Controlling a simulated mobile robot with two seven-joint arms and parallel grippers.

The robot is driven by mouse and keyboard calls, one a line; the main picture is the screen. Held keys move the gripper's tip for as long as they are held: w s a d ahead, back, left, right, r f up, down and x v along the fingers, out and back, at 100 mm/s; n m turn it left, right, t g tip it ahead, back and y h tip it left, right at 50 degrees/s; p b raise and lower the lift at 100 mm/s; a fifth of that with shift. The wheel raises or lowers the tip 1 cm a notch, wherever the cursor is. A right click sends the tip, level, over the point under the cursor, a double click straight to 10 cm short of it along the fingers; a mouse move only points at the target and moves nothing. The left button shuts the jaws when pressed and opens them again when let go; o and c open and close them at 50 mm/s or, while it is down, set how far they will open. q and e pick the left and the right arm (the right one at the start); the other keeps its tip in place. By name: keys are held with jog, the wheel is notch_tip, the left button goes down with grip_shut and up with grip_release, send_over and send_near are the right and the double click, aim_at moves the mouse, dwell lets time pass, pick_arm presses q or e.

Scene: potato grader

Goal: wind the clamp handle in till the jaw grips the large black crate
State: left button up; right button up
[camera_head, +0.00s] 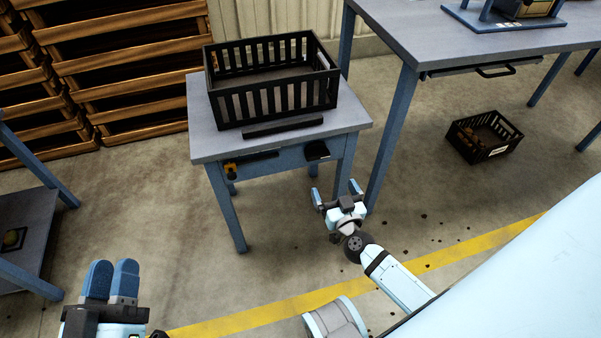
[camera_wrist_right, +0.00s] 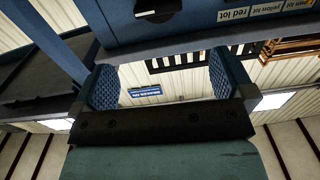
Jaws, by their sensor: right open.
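The large black crate (camera_head: 272,92) sits upright on a small blue-legged table (camera_head: 205,140). A dark bar (camera_head: 283,126), apparently the clamp jaw, lies along the crate's near side; whether it touches the crate I cannot tell. Below the table's front edge are a black part (camera_head: 316,150), perhaps the clamp handle, and an orange-and-black part (camera_head: 231,170). My right gripper (camera_head: 335,192) is open and empty, low in front of the table's right side. It also shows open in the right wrist view (camera_wrist_right: 165,85), below a blue panel with a black knob (camera_wrist_right: 157,10). My left gripper (camera_head: 111,280) is shut and empty at lower left.
A larger grey table (camera_head: 420,45) stands at the right, with a smaller black crate (camera_head: 484,136) on the floor below it. Wooden pallets (camera_head: 120,60) are stacked at the back left. A blue-framed table (camera_head: 30,240) is at the left edge.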

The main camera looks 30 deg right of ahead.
aim_at(319, 157)
jog(key=b+x, duration=0.1)
jog(key=x, duration=0.6)
jog(key=b+x, duration=0.2)
jog(key=x, duration=0.5)
jog(key=shift+d+f, duration=0.1)
jog(key=shift+f, duration=0.15)
pick_arm(q)
jog(key=shift+g, duration=0.7)
jog(key=f, duration=0.4)
jog(key=shift+w+d, duration=0.1)
jog(key=shift+d, duration=0.15)
pick_arm(e)
jog(key=c, duration=0.8)
